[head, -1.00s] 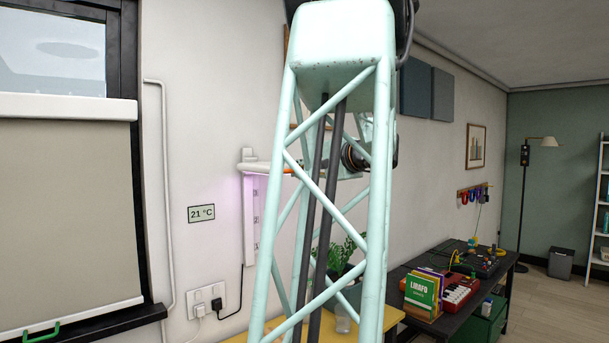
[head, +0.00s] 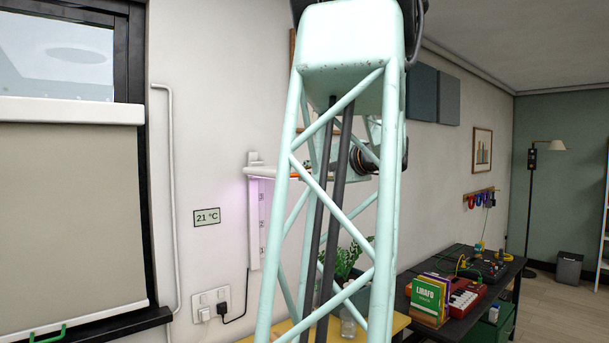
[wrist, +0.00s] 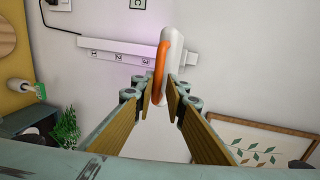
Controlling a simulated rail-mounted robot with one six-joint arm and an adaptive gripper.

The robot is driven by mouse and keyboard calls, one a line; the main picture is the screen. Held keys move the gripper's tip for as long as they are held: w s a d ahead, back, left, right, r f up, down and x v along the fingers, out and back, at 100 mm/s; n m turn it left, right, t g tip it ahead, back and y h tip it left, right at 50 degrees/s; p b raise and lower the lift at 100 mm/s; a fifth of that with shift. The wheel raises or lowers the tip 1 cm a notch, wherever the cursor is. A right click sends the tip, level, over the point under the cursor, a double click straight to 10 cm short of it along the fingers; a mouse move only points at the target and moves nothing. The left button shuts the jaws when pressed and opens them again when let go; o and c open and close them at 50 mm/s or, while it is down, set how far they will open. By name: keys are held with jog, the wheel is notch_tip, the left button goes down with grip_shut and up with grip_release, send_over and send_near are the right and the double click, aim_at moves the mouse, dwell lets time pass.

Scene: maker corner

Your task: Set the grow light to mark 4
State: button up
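The grow light has a white rail (head: 254,235) upright on the wall, with a purple glow and small number marks. Its white lamp head (head: 262,171) sits near the rail's top, above the marks I can see; any mark behind it is hidden. In the wrist view the rail (wrist: 115,47) lies sideways, and the lamp head (wrist: 172,47) with its orange edge (wrist: 160,70) is at its right part. My gripper (wrist: 160,95) has its fingertips on either side of the orange edge. A gap shows between the pads; firm contact is not visible. My arm partly hides the gripper in the head view.
A wall outlet with plugs (head: 210,303) and a black cord are below the rail. A temperature sign (head: 207,217) hangs to the left. A plant (head: 346,262) stands on a yellow table (head: 397,323) below. A framed leaf picture (wrist: 262,145) shows in the wrist view.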

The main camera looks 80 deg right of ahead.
jog(key=v, duration=1.1)
jog(key=shift+w, duration=0.15)
dwell(0.8)
